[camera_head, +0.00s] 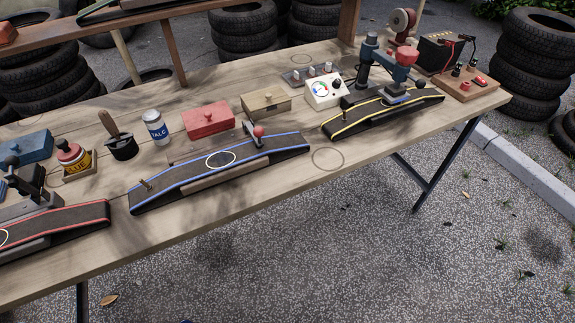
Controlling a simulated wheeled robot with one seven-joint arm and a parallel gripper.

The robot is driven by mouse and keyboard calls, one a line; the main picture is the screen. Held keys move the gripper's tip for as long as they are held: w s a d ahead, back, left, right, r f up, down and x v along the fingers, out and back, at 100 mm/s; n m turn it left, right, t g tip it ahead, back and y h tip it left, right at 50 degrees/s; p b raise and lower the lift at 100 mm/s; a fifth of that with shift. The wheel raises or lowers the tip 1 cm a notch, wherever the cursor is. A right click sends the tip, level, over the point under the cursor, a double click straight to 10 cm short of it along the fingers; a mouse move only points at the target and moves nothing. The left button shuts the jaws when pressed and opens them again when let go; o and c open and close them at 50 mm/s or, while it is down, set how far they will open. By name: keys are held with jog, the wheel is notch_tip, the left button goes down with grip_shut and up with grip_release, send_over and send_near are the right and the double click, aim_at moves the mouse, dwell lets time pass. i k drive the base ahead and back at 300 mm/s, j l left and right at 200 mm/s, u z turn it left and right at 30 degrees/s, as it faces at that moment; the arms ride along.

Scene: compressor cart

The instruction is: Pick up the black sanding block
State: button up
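I cannot single out the black sanding block with certainty. A small black pot-like piece with a wooden handle (123,148) stands on the wooden table (330,182), left of the white talc can (156,127). A dark grey block-like piece (30,176) sits behind the red-edged strip (70,217) at the far left, partly cut off by the frame. The blue-edged strip (158,190) lies mid-table with a red-knobbed lever (258,132). The yellow-edged strip (350,125) lies to the right. My gripper is not in view.
Also on the table are a red box (208,120), a wooden box (266,104), a white gauge box (324,91), a blue-grey press (368,56) and a black battery-like box (442,50). Tyre stacks (535,62) stand behind. The table's front edge is largely clear.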

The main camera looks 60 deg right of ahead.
aim_at(32, 174)
jog(key=j+z, duration=0.1)
jog(key=z, duration=0.3)
jog(key=k+z, duration=0.1)
jog(key=z, duration=0.35)
jog(key=k+j+z, duration=0.1)
jog(key=z, duration=0.3)
jog(key=k+z, duration=0.1)
jog(key=z, duration=0.35)
jog(key=i, duration=0.35)
jog(key=j+u, duration=0.9)
jog(key=i+j+u, duration=0.2)
jog(key=j+u, duration=0.3)
